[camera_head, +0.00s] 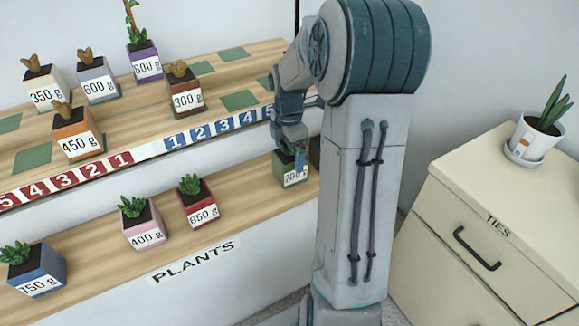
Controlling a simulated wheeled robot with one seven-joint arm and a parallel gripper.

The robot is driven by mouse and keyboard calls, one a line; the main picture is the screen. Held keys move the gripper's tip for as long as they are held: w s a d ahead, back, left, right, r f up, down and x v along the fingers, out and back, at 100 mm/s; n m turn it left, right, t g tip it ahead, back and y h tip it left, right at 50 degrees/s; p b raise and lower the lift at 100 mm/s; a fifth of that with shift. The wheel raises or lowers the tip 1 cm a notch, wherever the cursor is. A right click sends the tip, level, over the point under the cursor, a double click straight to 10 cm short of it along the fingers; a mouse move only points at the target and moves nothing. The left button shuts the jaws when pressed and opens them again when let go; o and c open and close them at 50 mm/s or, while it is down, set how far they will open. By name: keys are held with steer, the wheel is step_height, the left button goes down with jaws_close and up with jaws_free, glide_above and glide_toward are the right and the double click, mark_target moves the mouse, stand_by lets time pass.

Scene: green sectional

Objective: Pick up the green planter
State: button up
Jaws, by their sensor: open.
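The green planter (292,174) with a white weight label, partly readable as 200 g, stands at the right end of the lower wooden shelf. My gripper (297,158) reaches down from above and is at the planter's top, with a fingertip in front of its upper part. The jaws are open. The gripper and my arm hide the planter's top and any plant in it. I cannot tell whether the fingers touch it.
On the lower shelf (95,255) stand a red planter (202,213), a pink planter (146,232) and a blue planter (40,280). Several planters stand on the upper board (140,112). A cream cabinet (480,195) with a potted plant (535,135) is at right.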

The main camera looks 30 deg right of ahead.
steer(key=f, duration=0.5)
steer(key=shift+s+b, duration=0.3)
steer(key=shift+b, duration=0.05)
steer(key=c, duration=1.2)
steer(key=shift+r, duration=0.1)
